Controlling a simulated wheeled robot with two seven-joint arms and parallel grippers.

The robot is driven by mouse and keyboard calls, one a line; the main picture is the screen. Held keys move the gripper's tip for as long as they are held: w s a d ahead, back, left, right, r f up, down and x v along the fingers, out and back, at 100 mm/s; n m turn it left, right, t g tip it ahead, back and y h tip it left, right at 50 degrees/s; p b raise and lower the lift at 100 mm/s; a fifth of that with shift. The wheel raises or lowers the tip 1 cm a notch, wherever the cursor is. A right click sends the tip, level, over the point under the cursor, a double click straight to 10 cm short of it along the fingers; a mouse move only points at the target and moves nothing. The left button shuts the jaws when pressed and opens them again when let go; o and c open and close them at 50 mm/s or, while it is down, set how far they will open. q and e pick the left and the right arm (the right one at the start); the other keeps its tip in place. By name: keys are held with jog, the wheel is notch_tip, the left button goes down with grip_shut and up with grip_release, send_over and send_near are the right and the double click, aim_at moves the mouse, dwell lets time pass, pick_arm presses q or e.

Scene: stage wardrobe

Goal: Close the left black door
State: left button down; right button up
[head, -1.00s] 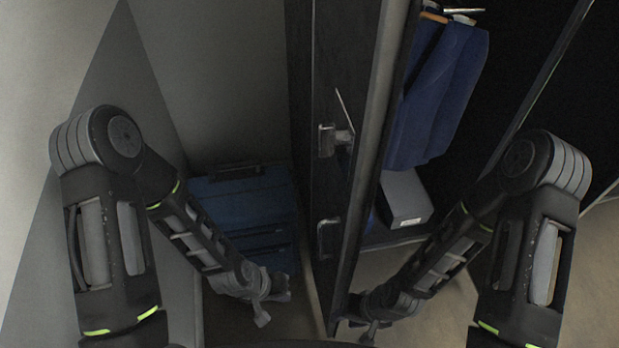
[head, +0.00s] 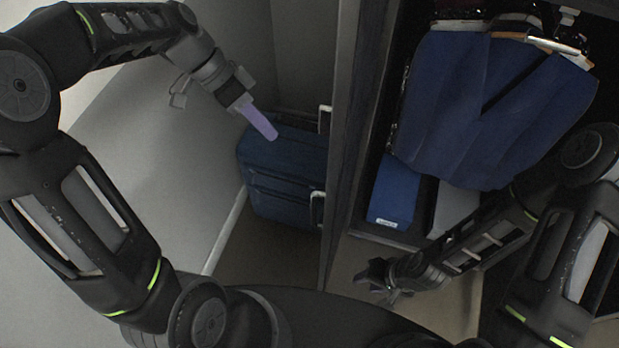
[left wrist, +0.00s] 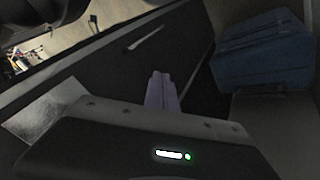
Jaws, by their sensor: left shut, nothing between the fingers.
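The left black door (head: 342,150) stands open and shows nearly edge-on in the middle of the head view. Two metal handles, an upper one (head: 325,118) and a lower one (head: 318,208), stick out on its left side. My left gripper (head: 268,130) is shut and empty, its purple fingers left of the door and apart from it. In the left wrist view the shut fingers (left wrist: 161,92) show before a dark panel with a bar handle (left wrist: 145,38). My right gripper (head: 378,278) hangs low, right of the door; its finger gap is unclear.
A blue suitcase (head: 285,180) stands on the floor left of the door; it also shows in the left wrist view (left wrist: 264,52). Blue garments (head: 490,105) hang inside the wardrobe, above a blue box (head: 394,192). A pale wall (head: 170,150) bounds the left side.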

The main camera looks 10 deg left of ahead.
pick_arm(q)
jog(key=shift+s+d+r+m+g, duration=0.1)
jog(key=shift+s+m+g, duration=0.3)
jog(key=shift+s+m, duration=0.2)
jog(key=s+d+f+p, duration=0.3)
jog(key=d+f, duration=0.5)
jog(key=shift+s+d, duration=0.3)
jog(key=shift+s, duration=0.05)
jog(key=shift+d+f, duration=0.15)
